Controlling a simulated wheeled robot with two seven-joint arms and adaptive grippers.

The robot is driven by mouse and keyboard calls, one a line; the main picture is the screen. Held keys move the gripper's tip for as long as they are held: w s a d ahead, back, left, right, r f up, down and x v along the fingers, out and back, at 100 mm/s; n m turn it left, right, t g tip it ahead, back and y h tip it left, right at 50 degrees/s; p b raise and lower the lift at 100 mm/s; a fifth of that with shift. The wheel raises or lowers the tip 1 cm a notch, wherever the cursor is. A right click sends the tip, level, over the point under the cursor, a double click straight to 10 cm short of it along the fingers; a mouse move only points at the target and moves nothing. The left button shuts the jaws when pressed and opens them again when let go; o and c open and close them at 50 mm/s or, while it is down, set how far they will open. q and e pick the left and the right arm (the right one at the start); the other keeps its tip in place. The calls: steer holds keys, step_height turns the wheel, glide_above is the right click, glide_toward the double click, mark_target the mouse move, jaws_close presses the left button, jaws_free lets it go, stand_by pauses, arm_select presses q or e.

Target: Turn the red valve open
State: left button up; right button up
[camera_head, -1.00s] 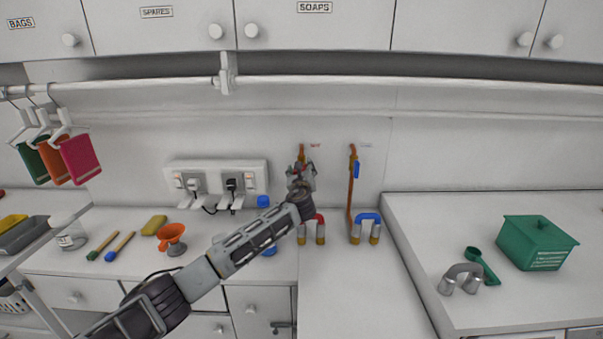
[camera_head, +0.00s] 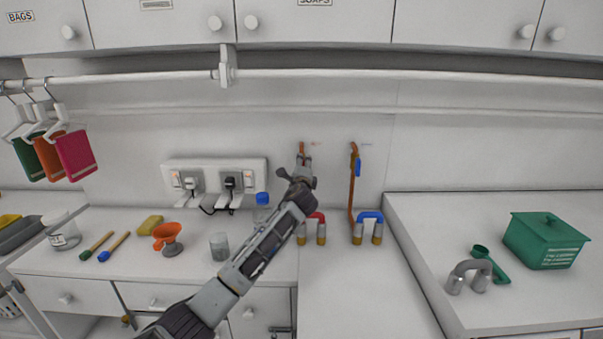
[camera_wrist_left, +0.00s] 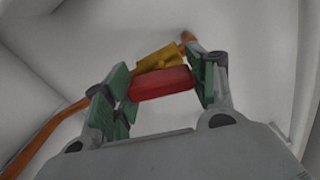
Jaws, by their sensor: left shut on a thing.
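My left gripper (camera_head: 303,168) is at the left copper pipe (camera_head: 302,147) on the back wall and covers the red valve in the head view. In the left wrist view, the red valve handle (camera_wrist_left: 162,83) lies between the green-padded fingers (camera_wrist_left: 165,92), which are shut on it. A yellow brass valve body (camera_wrist_left: 158,58) sits just behind the handle, and the orange-brown pipe (camera_wrist_left: 42,135) runs off to the lower left. The exact angle of the handle against the pipe is hard to judge. My right gripper is not in view.
A second pipe with a blue valve handle (camera_head: 357,166) is close on the right. A socket panel (camera_head: 215,174), blue-capped bottle (camera_head: 262,205) and glass (camera_head: 219,246) are left.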

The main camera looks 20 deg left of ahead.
arm_select(q)
steer(key=shift+f+n+b, duration=0.15)
steer(key=shift+n+b, duration=0.2)
steer(key=shift+n, duration=0.95)
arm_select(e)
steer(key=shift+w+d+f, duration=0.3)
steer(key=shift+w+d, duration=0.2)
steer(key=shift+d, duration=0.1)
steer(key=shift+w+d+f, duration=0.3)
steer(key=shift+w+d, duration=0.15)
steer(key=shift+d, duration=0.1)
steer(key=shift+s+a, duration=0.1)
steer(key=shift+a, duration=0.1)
